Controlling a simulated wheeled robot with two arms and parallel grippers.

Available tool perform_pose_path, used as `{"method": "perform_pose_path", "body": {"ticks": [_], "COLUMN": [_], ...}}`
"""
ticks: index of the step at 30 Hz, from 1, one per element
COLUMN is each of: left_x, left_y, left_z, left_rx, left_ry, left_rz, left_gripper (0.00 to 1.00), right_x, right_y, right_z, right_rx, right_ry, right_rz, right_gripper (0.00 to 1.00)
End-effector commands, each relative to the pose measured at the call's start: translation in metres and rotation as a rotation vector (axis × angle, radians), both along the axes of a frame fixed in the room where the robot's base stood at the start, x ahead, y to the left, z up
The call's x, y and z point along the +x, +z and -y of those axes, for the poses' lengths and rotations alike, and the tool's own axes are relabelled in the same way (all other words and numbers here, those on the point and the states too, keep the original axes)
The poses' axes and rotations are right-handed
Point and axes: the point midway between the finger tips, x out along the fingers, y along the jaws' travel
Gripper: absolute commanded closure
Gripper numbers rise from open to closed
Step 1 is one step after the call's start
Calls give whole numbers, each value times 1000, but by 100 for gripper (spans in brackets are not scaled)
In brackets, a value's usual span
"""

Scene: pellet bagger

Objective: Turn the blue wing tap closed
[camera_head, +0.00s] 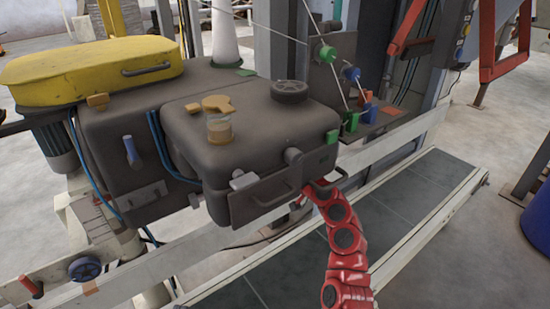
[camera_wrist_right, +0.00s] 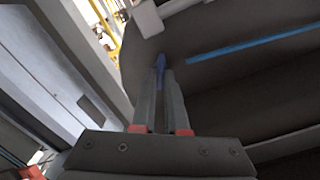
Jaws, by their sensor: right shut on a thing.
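The blue wing tap (camera_wrist_right: 159,61) shows in the right wrist view as a small blue piece between my fingertips, against a dark grey machine body. My right gripper (camera_wrist_right: 161,78) is shut on it, and the fingers cover most of the tap, so its turn angle is hard to tell. In the head view my red right arm reaches up to the lower front edge of the grey machine (camera_head: 255,115). The fingers and the gripped tap are hidden there. My left gripper is in neither view.
A blue handwheel (camera_head: 84,268) is at lower left. A blue strip (camera_wrist_right: 250,42) crosses the wrist view.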

Motion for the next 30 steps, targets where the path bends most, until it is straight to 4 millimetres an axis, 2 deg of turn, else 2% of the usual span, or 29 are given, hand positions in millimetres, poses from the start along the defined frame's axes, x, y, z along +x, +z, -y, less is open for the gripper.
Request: {"method": "perform_pose_path", "body": {"ticks": [30], "left_x": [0], "left_y": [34], "left_z": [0], "left_rx": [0], "left_ry": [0], "left_rz": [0], "left_gripper": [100], "right_x": [2], "right_y": [1], "right_z": [4], "right_rx": [736], "right_ry": [-3], "right_rz": [-529], "right_gripper": [100]}}
